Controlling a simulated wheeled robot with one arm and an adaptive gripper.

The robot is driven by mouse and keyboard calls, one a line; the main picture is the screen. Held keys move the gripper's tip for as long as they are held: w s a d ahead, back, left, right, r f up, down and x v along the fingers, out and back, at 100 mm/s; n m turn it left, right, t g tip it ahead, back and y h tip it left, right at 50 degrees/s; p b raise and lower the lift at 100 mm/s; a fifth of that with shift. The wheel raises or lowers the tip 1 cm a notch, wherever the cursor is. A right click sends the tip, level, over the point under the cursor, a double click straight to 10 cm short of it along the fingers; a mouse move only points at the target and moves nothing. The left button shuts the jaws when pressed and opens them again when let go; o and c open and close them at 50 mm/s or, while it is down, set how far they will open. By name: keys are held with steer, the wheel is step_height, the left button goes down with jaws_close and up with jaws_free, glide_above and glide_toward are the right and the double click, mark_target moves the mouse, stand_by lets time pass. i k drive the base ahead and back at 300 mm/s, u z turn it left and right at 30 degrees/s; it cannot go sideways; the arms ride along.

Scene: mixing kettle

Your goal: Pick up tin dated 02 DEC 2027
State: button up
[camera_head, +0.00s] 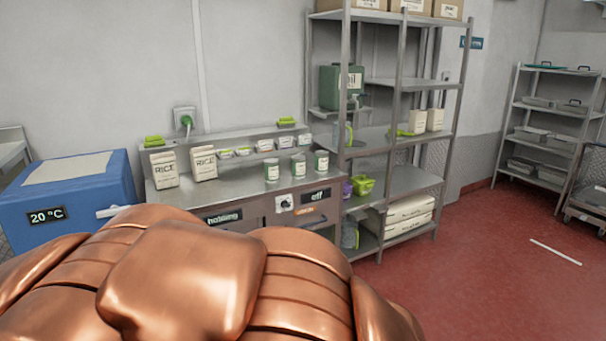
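Three upright tins with pale labels stand in a row on the steel counter: a left tin (272,170), a middle tin (298,165) and a right tin (321,161). They look alike, and the dates on their labels are too small to read, so I cannot tell which is dated 02 DEC 2027. My gripper is not in view. Nothing is seen touching the tins.
Rice bags (204,164) stand left of the tins on the counter (232,187). A blue box (75,208) showing 20 °C is at the left. A steel shelf rack (393,100) stands right of the counter. The red floor (500,270) at the right is mostly clear.

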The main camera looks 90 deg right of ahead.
mark_target(321, 157)
steer(key=z, duration=3.85)
steer(key=i, duration=3.25)
steer(key=u, duration=2.35)
